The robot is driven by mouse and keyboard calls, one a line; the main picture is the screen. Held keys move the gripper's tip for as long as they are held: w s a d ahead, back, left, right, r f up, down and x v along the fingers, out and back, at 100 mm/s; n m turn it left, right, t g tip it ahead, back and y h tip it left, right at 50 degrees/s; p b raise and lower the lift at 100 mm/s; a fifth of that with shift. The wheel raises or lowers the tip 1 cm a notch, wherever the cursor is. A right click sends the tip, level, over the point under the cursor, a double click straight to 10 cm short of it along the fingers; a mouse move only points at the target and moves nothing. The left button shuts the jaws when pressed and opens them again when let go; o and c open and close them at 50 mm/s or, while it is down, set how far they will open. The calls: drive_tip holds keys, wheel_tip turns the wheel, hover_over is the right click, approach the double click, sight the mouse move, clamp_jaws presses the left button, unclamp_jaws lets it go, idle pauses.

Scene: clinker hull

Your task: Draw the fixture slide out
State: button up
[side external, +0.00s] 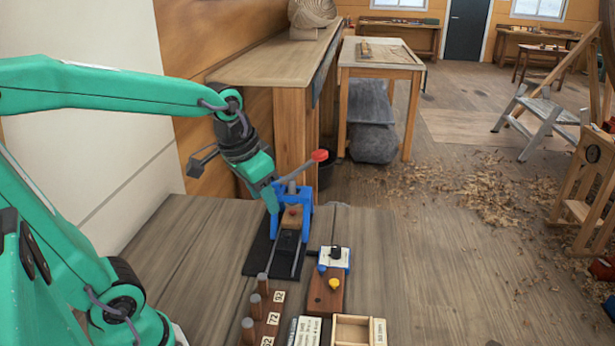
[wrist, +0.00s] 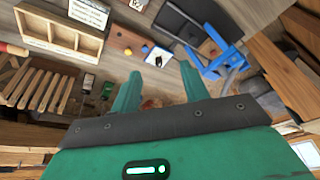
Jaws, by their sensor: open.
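The fixture is a blue frame (side external: 305,194) on a black base (side external: 258,254), with a red-ended lever (side external: 319,156) on top. A wooden block (side external: 291,222) with a reddish knob sits between the blue posts. Light rails (side external: 297,262) run from it toward the front; I take this as the slide, though I cannot tell its exact travel. My gripper (side external: 273,203) is at the left of the blue frame, pointing down. In the wrist view my gripper (wrist: 160,84) is open and empty. The blue frame (wrist: 222,63) shows there right of the fingers, apart from them.
A wooden strip with pegs and number labels (side external: 262,318) stands in front. Right of the base are a wooden block with a white box and coloured knobs (side external: 325,290) and a wooden tray (side external: 380,330). The bench top at left (side external: 190,240) is clear.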

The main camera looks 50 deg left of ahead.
drive_tip(key=w+a+f+g, duration=0.2)
drive_tip(key=w+a+f, duration=0.2)
drive_tip(key=w, duration=0.2)
drive_tip(key=g, duration=0.2)
hover_over(287, 233)
wheel_tip(287, 233, down, 8)
drive_tip(key=shift+a+r, duration=0.15)
drive_tip(key=shift+r, duration=0.05)
drive_tip(key=shift+f, duration=3.85)
drive_tip(key=shift+c, duration=0.5)
clamp_jaws()
